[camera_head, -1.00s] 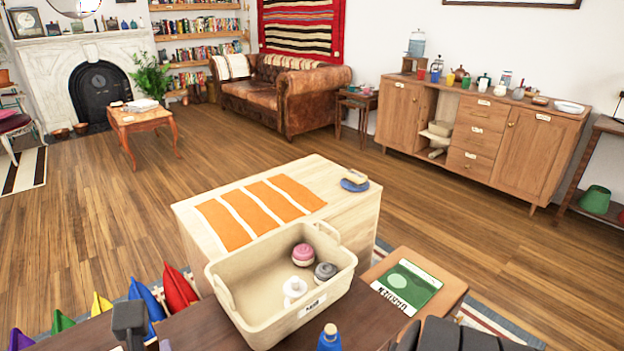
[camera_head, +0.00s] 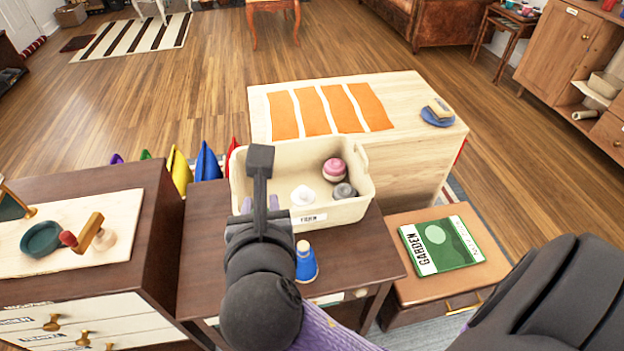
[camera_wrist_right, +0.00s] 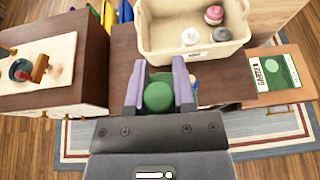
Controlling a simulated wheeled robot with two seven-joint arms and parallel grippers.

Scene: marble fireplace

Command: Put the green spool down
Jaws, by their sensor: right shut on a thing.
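The green spool (camera_wrist_right: 158,97) shows in the right wrist view, round and green, between the purple fingers of my right gripper (camera_wrist_right: 160,75). My right gripper is shut on it. In the head view my right gripper (camera_head: 260,203) is over the dark wooden table (camera_head: 205,235), in front of the cream bin's left part. The spool is hidden there behind the gripper and wrist. I cannot tell whether it touches the table. My left gripper is not in view.
The cream bin (camera_head: 345,212) holds a pink, a grey and a white item. A blue cone-shaped thing (camera_head: 305,265) stands just right of my wrist. A small side table (camera_head: 400,285) with a green book (camera_head: 440,245) is at right. A cabinet (camera_head: 140,230) with a board is at left.

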